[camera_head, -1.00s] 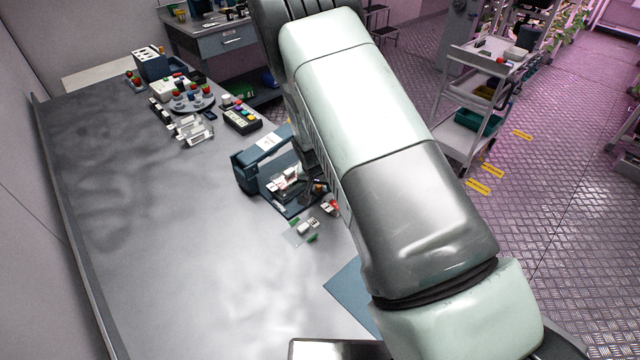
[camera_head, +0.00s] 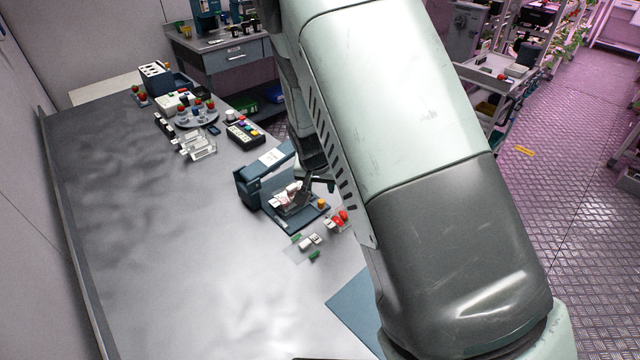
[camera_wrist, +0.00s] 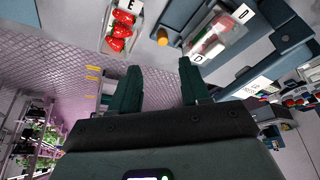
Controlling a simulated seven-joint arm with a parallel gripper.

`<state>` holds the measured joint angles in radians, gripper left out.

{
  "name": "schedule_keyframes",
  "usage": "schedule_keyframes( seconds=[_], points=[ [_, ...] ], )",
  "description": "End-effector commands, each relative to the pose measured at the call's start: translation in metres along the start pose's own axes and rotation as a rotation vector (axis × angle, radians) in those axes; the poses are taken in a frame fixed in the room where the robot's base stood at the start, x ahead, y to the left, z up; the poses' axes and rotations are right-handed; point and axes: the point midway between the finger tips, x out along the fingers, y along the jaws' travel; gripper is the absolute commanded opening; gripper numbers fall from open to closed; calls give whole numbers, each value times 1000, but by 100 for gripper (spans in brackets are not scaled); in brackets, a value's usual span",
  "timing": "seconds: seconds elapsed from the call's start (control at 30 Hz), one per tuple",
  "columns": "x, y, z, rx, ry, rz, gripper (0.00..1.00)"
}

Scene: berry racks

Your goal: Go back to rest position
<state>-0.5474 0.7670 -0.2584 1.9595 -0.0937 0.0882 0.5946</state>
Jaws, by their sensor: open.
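My gripper (camera_wrist: 160,88) is open in the wrist view, with its two dark fingers apart and nothing between them. In the head view my arm covers the right middle, and the gripper (camera_head: 318,186) shows only in part beside the blue device. The blue device (camera_head: 250,187) stands on the table (camera_head: 180,260). A clear tray (camera_wrist: 218,36) marked D sits at this device. A small tray marked E (camera_wrist: 122,17) holds several red berries (camera_wrist: 117,35). The gripper is apart from both trays.
A clear rack (camera_head: 196,146), a round stand (camera_head: 197,117) and a black button box (camera_head: 245,136) stand toward the back of the table. White and green pieces (camera_head: 311,241) lie near the blue mat (camera_head: 355,308). A cart (camera_head: 490,72) stands at the right. The table's left half is bare.

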Motion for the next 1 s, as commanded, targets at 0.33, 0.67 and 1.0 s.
schedule_keyframes(
  seconds=[0.33,0.67,1.0],
  points=[
    [-20,6,-8,11,2,-7,46],
    [-177,63,-24,28,8,-64,46],
    [-324,130,36,-37,52,-96,46]
  ],
)
